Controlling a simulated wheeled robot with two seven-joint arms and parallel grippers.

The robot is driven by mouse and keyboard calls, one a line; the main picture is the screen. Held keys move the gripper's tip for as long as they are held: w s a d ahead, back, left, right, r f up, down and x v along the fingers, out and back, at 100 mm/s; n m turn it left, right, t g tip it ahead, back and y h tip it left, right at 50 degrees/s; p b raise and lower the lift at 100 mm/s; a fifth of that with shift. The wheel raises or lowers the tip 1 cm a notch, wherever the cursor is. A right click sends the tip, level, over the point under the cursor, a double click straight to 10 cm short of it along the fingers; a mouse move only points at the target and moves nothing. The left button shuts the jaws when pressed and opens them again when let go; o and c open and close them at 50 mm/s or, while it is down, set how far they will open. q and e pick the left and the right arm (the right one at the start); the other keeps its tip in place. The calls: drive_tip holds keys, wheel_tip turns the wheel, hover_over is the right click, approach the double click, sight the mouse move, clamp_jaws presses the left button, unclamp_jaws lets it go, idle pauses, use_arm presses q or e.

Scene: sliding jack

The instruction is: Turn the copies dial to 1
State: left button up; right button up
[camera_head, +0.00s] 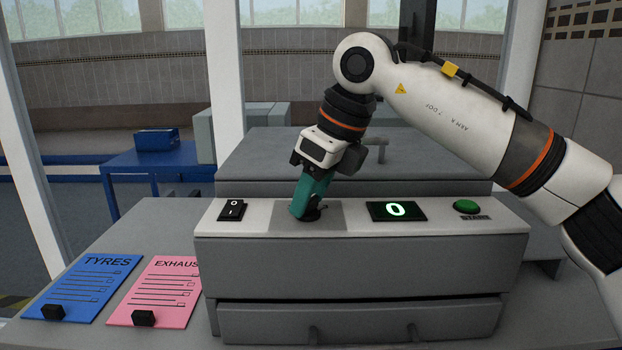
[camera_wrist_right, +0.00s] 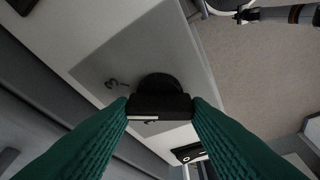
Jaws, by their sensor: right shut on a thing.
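The copies dial (camera_wrist_right: 160,88) is a round black knob on a grey square plate (camera_head: 342,219) of the white-topped machine. My right gripper (camera_head: 308,210) comes down from above onto it, with its green fingers shut on the knob. The right wrist view shows the fingertips (camera_wrist_right: 160,108) on either side of the knob's black grip bar. In the head view the fingers hide most of the dial. A display (camera_head: 396,211) right of the plate shows a lit green 0. My left gripper is not in view.
A black rocker switch (camera_head: 232,210) sits left of the dial, and a green button (camera_head: 466,206) sits at the right end of the panel. A blue TYRES sheet (camera_head: 82,288) and a pink EXHAUST sheet (camera_head: 165,290) lie on the table, each with a black block on it.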

drive_tip(key=n+g+p, duration=0.1)
drive_tip(key=n+p, duration=0.1)
drive_tip(key=n+g+p, duration=0.1)
drive_tip(key=n+p, duration=0.2)
drive_tip(key=n+g+p, duration=0.1)
drive_tip(key=n+p, duration=0.2)
drive_tip(key=shift+w+r+y, duration=0.25)
drive_tip(key=shift+r+y, duration=0.05)
drive_tip(key=n+p, duration=0.1)
drive_tip(key=n, duration=0.1)
drive_tip(key=n+g+p, duration=0.1)
drive_tip(key=n+p, duration=0.1)
drive_tip(key=shift+w+f+g, duration=0.1)
drive_tip(key=shift+g, duration=0.2)
drive_tip(key=shift+f+n+g+h+p, duration=0.15)
drive_tip(key=shift+n+g+h+p, duration=0.35)
drive_tip(key=shift+n+p, duration=0.75)
drive_tip(key=shift+n, duration=0.35)
drive_tip(key=o, duration=1)
